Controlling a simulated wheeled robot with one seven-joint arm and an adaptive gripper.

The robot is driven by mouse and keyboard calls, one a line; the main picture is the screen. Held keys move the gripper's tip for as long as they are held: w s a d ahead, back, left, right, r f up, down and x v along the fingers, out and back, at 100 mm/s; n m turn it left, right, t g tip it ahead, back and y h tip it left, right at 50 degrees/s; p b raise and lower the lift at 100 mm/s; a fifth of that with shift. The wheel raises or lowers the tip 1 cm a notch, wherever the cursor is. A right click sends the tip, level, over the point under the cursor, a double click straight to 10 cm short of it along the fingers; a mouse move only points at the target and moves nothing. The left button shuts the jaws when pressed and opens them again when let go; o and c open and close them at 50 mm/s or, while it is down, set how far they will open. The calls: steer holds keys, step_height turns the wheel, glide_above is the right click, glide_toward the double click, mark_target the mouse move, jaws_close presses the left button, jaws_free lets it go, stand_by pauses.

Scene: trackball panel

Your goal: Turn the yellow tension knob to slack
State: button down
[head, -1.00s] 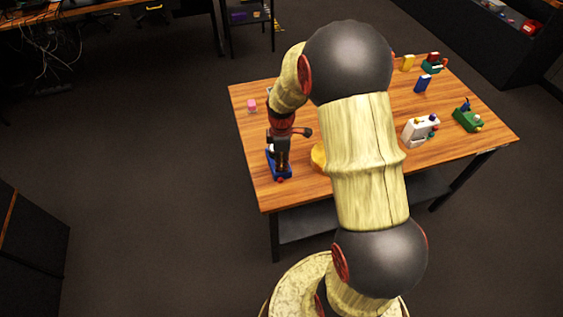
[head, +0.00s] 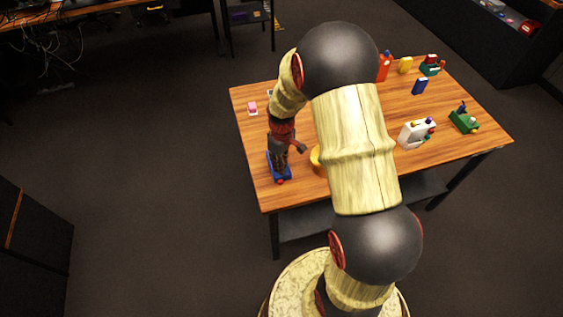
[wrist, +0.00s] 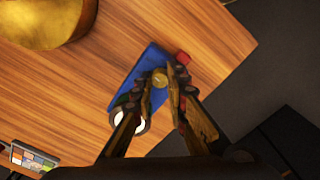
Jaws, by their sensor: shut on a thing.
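The blue panel (head: 286,174) sits near the left front edge of the wooden table, under my gripper. In the wrist view the blue panel (wrist: 152,59) carries a small round yellow knob (wrist: 160,78), a red button (wrist: 183,57) at one end and a white ring (wrist: 131,123) towards the other. My gripper (wrist: 162,80) points down at the panel with its fingertips on both sides of the yellow knob, shut on it. In the head view my gripper (head: 281,168) hides the knob. Any knob markings are too small to read.
A large yellow rounded object (wrist: 45,18) stands on the table beside the panel. A pink item (head: 252,108) lies at the table's left. A white device (head: 416,134) and a green one (head: 464,120) stand to the right. The table edge (wrist: 238,72) is close beyond the red button.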

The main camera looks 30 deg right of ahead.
steer(key=m+p, duration=0.1)
steer(key=m, duration=0.3)
steer(key=shift+r+m+p, duration=0.1)
steer(key=shift+m+p, duration=0.25)
steer(key=shift+m, duration=0.05)
steer(key=m+p, duration=0.1)
steer(key=m, duration=0.2)
steer(key=shift+m, duration=0.3)
steer(key=m+p, duration=0.1)
steer(key=m, duration=0.3)
steer(key=shift+m+p, duration=0.5)
steer(key=shift+m, duration=1.6)
steer(key=c, duration=1.7)
jaws_free()
steer(key=shift+c, duration=0.2)
